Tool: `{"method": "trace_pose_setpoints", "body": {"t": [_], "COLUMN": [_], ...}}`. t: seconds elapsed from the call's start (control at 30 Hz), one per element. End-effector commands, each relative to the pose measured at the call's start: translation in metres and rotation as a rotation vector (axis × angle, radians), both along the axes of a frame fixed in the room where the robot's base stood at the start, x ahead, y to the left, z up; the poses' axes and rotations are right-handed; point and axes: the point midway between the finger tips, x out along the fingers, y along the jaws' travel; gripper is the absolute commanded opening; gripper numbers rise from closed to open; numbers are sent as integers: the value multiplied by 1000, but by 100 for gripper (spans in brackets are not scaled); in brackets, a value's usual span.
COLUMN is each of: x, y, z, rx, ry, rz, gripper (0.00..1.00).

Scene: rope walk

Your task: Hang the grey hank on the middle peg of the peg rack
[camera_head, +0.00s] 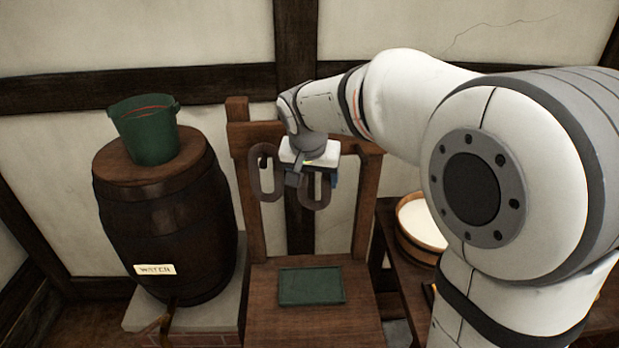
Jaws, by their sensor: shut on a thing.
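The peg rack (353,152) is a dark wooden frame against the wall, with a crossbar between two posts. My gripper (298,181) is in front of the crossbar, near its middle. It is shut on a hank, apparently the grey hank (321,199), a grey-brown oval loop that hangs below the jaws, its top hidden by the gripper. Another grey-brown loop (253,178) hangs at the rack's left.
A green tray (311,287) lies on the wooden surface below the rack. At left, a barrel (165,235) labelled WATER carries a green bucket (146,137). A round wooden tub (413,246) with white contents stands at right, partly hidden by my arm.

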Motion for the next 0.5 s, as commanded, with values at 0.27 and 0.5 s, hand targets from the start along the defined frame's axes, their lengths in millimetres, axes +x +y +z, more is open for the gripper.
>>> {"method": "trace_pose_setpoints", "body": {"t": [0.27,0.5], "x": [17,31], "y": [0,0], "z": [-1,-1], "rx": [0,-1], "ry": [3,2], "rz": [1,1], "gripper": [44,44]}}
